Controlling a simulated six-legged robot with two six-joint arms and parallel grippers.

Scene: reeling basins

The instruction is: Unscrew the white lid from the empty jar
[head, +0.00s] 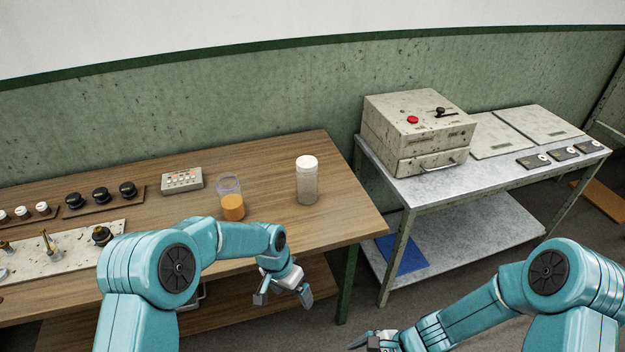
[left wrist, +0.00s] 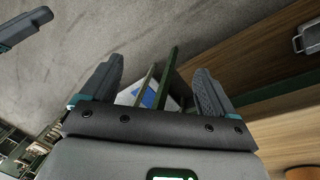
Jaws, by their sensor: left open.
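The jar (head: 307,186) stands upright on the wooden table near its right end. It is clear to greyish and looks empty, with the white lid (head: 306,162) on top. My left gripper (head: 283,300) is open and empty, in front of the table's front edge and lower in the picture than the jar. Its two fingers also show spread apart in the left wrist view (left wrist: 158,90), with nothing between them but floor and table legs behind. My right gripper (head: 362,343) is at the bottom of the head view, partly cut off, away from the jar.
A jar with orange contents (head: 233,207) stands left of the empty jar. A button box (head: 182,181), black knobs (head: 100,194) and a fixture board (head: 60,252) lie further left. A metal table (head: 400,185) with a grey machine (head: 415,130) stands right, across a gap.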

